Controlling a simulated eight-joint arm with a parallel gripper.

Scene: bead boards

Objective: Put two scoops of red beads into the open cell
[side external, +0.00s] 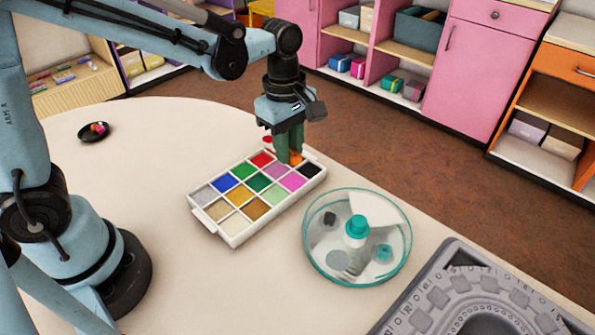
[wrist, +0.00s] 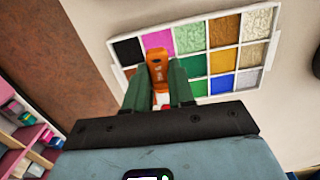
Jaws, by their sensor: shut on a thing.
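The white bead tray (side external: 233,243) lies on the table with colour cells in rows. Its red cell (side external: 262,160) is at the far side, left of my gripper. My gripper (side external: 290,157) points down over the tray's far right end. In the wrist view my gripper (wrist: 158,92) is shut on an orange scoop (wrist: 157,73) between its green fingers. A red patch (wrist: 163,98) shows between the fingers. A small red spot (side external: 267,139) is left of the fingers in the side view; I cannot tell whether it is beads in the scoop. The open cell cannot be made out; my fingers hide some cells.
A round clear dish (side external: 317,262) with a teal-capped bottle (side external: 357,229) stands right of the tray. A grey moulded board (side external: 430,300) is at the lower right. A small black dish (side external: 84,135) with colourful bits lies at the left. The table between is clear.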

